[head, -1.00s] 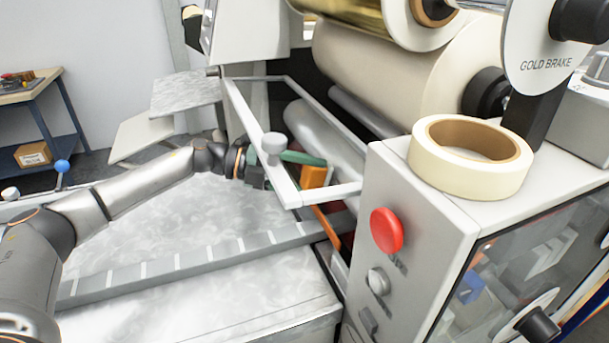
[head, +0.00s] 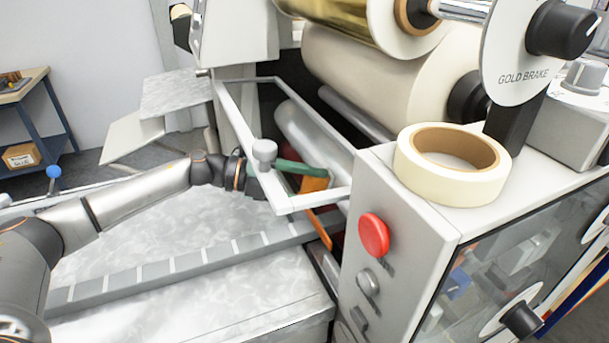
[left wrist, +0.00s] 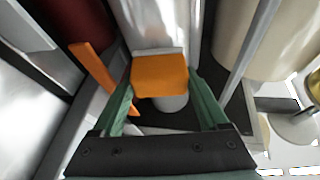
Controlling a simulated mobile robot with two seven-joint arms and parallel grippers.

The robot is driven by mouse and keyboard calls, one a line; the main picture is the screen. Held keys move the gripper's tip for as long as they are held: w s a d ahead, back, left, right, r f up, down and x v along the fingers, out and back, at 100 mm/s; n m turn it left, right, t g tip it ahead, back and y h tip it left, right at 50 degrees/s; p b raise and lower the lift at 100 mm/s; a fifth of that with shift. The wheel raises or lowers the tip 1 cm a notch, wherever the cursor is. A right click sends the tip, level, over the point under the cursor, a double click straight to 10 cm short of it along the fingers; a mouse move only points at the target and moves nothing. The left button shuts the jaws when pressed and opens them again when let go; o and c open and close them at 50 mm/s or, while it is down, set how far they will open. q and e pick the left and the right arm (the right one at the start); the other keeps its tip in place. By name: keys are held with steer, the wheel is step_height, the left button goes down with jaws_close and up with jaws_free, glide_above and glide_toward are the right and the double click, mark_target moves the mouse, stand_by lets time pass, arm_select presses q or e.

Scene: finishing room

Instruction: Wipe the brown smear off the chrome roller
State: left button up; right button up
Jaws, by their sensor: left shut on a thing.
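The chrome roller (head: 312,138) lies inside the machine behind the white guard frame. It also shows as a bright surface at the top of the left wrist view (left wrist: 160,22). I cannot make out the brown smear on its visible parts. My left gripper (head: 312,172) has green fingers and reaches in at the guard frame. It is shut on an orange block (left wrist: 160,76) with a pale grey pad (left wrist: 157,50) along its far edge. The pad is at or close to the roller; I cannot tell whether they touch. My right gripper is not in view.
The white guard frame (head: 240,133) surrounds the arm's reach. An orange bar (head: 320,229) and a dark red surface (left wrist: 78,24) are close by. A tape roll (head: 452,188) and a red button (head: 374,235) are on the machine's right housing. A large cream roll (head: 370,75) hangs above.

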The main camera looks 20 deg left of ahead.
arm_select(q)
steer(key=shift+s+d+p, duration=0.55)
steer(key=shift+s+d, duration=0.1)
steer(key=shift+d, duration=0.15)
steer(key=shift+s+d+p, duration=0.55)
steer(key=shift+s+d, duration=0.05)
steer(key=shift+d, duration=0.3)
steer(key=shift+w+a, duration=0.25)
steer(key=shift+a, duration=0.05)
steer(key=shift+w+a+b, duration=0.5)
steer(key=shift+w+a, duration=0.55)
steer(key=shift+a, duration=0.25)
steer(key=shift+w+a+b, duration=0.5)
steer(key=shift+w+a, duration=0.55)
steer(key=shift+a, duration=0.2)
steer(key=shift+s, duration=0.1)
steer(key=shift+s+a+r, duration=0.2)
steer(key=shift+s+a, duration=0.45)
steer(key=shift+s, duration=0.05)
steer(key=shift+s+a+r, duration=0.2)
steer(key=shift+s+a, duration=0.45)
steer(key=shift+s, duration=0.1)
steer(key=shift+s+a+r, duration=0.2)
steer(key=shift+s+a, duration=0.45)
steer(key=shift+s, duration=0.05)
